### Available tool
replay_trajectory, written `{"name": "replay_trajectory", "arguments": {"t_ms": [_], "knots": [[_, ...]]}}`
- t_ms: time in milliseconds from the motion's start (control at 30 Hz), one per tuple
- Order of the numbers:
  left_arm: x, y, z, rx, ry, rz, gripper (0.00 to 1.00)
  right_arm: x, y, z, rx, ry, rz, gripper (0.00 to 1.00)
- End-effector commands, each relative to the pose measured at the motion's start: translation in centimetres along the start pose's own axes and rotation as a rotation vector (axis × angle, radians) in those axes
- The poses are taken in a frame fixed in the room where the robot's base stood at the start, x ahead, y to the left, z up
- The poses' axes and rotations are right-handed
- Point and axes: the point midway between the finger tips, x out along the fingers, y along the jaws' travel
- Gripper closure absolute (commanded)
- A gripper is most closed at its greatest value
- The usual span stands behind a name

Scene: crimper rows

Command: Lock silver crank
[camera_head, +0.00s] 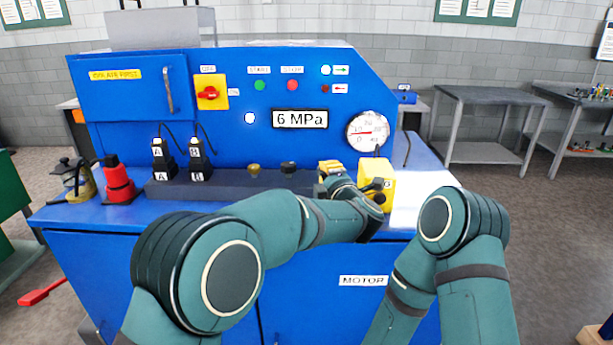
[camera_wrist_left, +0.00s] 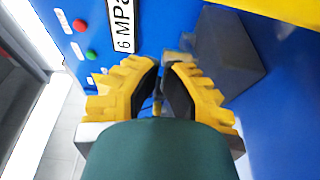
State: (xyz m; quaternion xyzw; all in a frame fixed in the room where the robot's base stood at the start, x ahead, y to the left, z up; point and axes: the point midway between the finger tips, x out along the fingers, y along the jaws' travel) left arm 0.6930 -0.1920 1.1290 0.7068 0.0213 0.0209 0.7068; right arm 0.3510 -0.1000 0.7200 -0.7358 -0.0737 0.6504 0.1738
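I cannot pick out the silver crank with certainty. A small light grey piece (camera_wrist_left: 178,57) shows just beyond the fingertips in the left wrist view and may be part of it. My left gripper (camera_head: 330,168) has yellow fingers and is at the right end of the dark grey ledge on the blue bench; my arm hides part of that spot. In the left wrist view the fingers (camera_wrist_left: 163,68) stand a little apart, dark pads facing each other. A thin dark and yellowish thing (camera_wrist_left: 157,97) shows in the gap; whether they touch it is unclear. My right gripper is not in view.
The ledge (camera_head: 228,183) carries two black plugs (camera_head: 160,160) and two knobs (camera_head: 254,169). A yellow block (camera_head: 377,172) stands close right of my left gripper. A gauge (camera_head: 368,131) and "6 MPa" display (camera_head: 300,118) are behind. A red bottle-shaped tool (camera_head: 117,182) stands left.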

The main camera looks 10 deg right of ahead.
Motion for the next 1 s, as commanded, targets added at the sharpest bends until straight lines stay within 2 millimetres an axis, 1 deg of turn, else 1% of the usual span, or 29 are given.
{"name": "replay_trajectory", "arguments": {"t_ms": [100,300,1000], "knots": [[0.0,0.0,0.7,-0.001,0.000,0.001,1.00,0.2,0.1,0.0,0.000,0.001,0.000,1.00],[0.0,0.0,1.3,-0.001,0.001,0.000,1.00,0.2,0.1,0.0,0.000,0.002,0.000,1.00],[0.0,0.0,1.3,0.000,0.002,0.000,1.00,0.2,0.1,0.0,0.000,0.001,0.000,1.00]]}}
